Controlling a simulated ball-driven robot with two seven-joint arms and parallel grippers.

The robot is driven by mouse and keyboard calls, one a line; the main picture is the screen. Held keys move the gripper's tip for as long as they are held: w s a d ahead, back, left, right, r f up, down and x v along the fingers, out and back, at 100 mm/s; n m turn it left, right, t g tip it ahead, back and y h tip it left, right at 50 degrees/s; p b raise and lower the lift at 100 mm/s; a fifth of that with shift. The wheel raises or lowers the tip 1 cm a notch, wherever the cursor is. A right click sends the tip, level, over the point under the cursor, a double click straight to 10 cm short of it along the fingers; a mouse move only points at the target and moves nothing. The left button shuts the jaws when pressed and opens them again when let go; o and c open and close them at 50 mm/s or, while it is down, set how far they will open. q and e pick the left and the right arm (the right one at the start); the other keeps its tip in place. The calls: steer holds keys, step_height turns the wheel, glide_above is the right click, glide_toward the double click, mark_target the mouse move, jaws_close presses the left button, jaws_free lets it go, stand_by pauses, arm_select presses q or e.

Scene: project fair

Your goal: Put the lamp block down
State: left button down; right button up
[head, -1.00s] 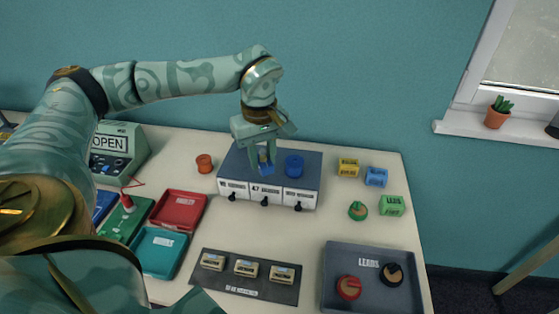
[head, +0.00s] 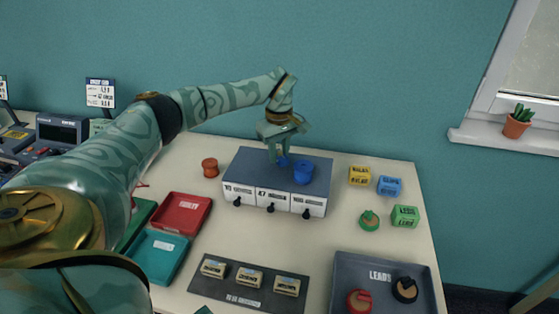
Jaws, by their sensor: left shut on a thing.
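My left gripper (head: 278,157) points down over the top of the grey drawer unit (head: 250,162). It is shut on a small blue piece, the lamp block (head: 283,162), which is mostly hidden between the fingers. No label on it can be read. The block is at or just above the unit's top; I cannot tell whether it touches. A blue spool (head: 303,172) stands on the unit just to its right. My right gripper is not in view.
An orange spool (head: 210,167) stands left of the unit. Yellow (head: 359,176), blue (head: 389,186) and green (head: 404,216) blocks stand at the right. Red (head: 182,214) and teal (head: 157,256) trays, a dark mat (head: 237,295) and a grey leads tray (head: 345,263) lie nearer.

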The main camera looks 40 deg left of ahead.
arm_select(q)
step_height(320, 180, down, 2)
steer(key=shift+f, duration=0.25)
steer(key=shift+r, duration=0.1)
steer(key=c, duration=1.1)
jaws_free()
steer(key=shift+c, duration=0.2)
